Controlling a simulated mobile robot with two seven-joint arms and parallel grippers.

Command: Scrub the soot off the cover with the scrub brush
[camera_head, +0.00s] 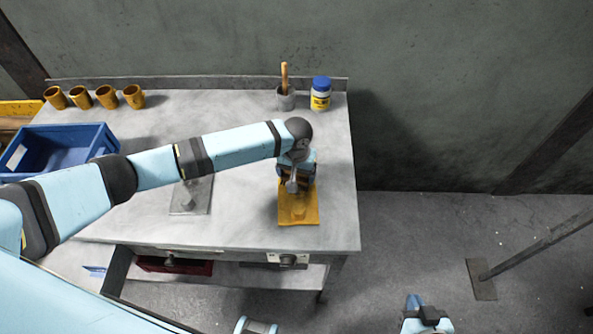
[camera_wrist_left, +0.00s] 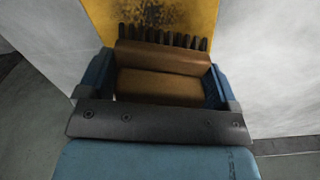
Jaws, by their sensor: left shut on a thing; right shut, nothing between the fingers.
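The cover (camera_head: 298,217) is a yellow plate with a raised knob, lying near the right front of the workbench. In the left wrist view, dark soot (camera_wrist_left: 152,12) marks its yellow face. My left gripper (camera_head: 294,180) is over the far part of the cover, shut on the scrub brush (camera_wrist_left: 163,57). The brush has a brown wooden body and a row of dark bristles that point toward the sooty patch. I cannot tell whether the bristles touch it. My right gripper (camera_head: 426,318) is at the bottom edge, away from the bench, shut and empty.
A grey plate with a knob (camera_head: 187,205) lies left of the cover. A grey cup with a wooden handle (camera_head: 286,101) and a blue-lidded jar (camera_head: 320,97) stand at the back. A blue crate (camera_head: 95,137) and several brown cups (camera_head: 107,97) are at left.

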